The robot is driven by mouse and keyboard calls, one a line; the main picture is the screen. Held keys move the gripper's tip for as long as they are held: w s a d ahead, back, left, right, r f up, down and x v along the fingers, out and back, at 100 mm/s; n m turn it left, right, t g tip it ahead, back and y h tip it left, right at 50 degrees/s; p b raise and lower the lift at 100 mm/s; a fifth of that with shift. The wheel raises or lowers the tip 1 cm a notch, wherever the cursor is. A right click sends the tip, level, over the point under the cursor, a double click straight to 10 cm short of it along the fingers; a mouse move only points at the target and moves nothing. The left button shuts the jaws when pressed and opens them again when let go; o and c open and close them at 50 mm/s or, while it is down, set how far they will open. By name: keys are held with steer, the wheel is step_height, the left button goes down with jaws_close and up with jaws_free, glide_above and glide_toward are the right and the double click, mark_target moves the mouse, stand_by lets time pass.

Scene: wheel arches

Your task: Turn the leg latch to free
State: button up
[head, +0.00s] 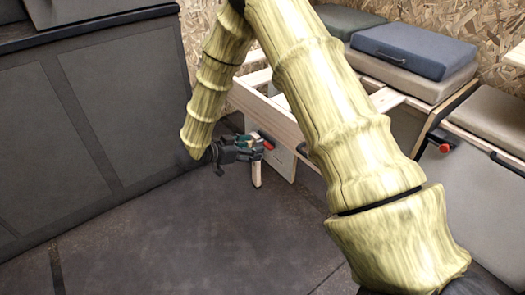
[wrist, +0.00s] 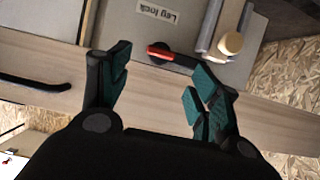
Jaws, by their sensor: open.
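The leg latch is a small lever with a red end (wrist: 160,51) and a dark arm, set beside a white label reading "Leg lock" (wrist: 158,13) on a pale panel in the wrist view. My gripper (wrist: 160,75) is open, with its teal-padded fingers to either side of the red end and nothing between them. I cannot tell whether a finger touches the lever. In the head view my gripper (head: 257,148) is at the wooden frame, and the red part of the latch (head: 267,140) shows just beside it.
A pale wooden leg (head: 256,174) hangs below my gripper. A wooden rail (wrist: 270,114) crosses the wrist view, with a black handle (wrist: 35,84) at left. Cushions (head: 413,50) lie on the bench at right. The dark floor (head: 190,240) in front is clear.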

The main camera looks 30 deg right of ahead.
mark_target(268, 146)
steer(key=shift+b+x, duration=1.3)
steer(key=shift+x, duration=1.75)
jaws_close()
steer(key=shift+d, duration=0.15)
